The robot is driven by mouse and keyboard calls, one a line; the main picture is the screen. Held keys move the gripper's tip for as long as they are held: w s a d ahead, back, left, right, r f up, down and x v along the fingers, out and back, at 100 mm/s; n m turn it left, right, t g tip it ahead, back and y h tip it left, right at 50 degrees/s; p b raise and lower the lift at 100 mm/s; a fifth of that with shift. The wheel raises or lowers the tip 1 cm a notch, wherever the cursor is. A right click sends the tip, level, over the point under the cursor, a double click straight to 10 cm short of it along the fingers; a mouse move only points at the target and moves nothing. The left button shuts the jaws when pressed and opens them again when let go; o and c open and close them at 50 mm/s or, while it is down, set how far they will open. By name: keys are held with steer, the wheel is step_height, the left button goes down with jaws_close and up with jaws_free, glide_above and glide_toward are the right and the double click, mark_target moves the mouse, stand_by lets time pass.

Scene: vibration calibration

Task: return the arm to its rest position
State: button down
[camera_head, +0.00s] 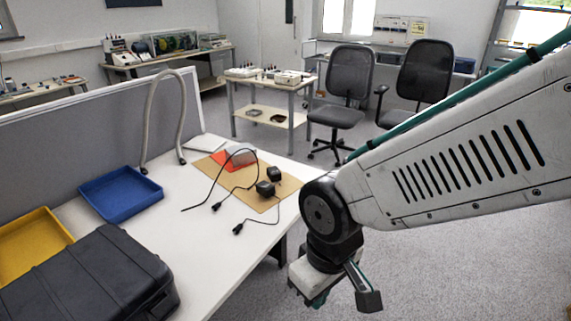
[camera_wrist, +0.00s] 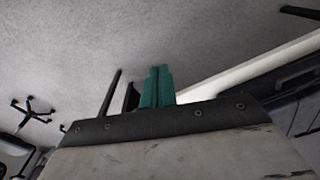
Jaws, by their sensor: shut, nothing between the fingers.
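My arm (camera_head: 455,160) reaches in from the right edge in the head view and bends down at a dark round joint. My gripper (camera_head: 320,298) hangs low, past the right edge of the white table, above the grey carpet. In the wrist view its green fingers (camera_wrist: 157,87) are together with nothing between them. The fingertips are partly hidden by the wrist in the head view.
The white table (camera_head: 185,230) holds a black case (camera_head: 90,280), a blue tray (camera_head: 121,193), a yellow tray (camera_head: 30,243), and a brown board (camera_head: 285,187) with black cabled sensors. Two office chairs (camera_head: 350,75) stand behind. The carpet at lower right is clear.

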steer(key=s+d+r+m, duration=0.2)
steer(key=d+r+m, duration=0.2)
steer(key=d, duration=0.6)
steer(key=s+d+r+m+t, duration=0.1)
steer(key=d+r+m, duration=0.3)
steer(key=d+r, duration=0.5)
steer(key=shift+s+d+h, duration=0.3)
steer(key=shift+s+d, duration=0.55)
steer(key=shift+d, duration=0.2)
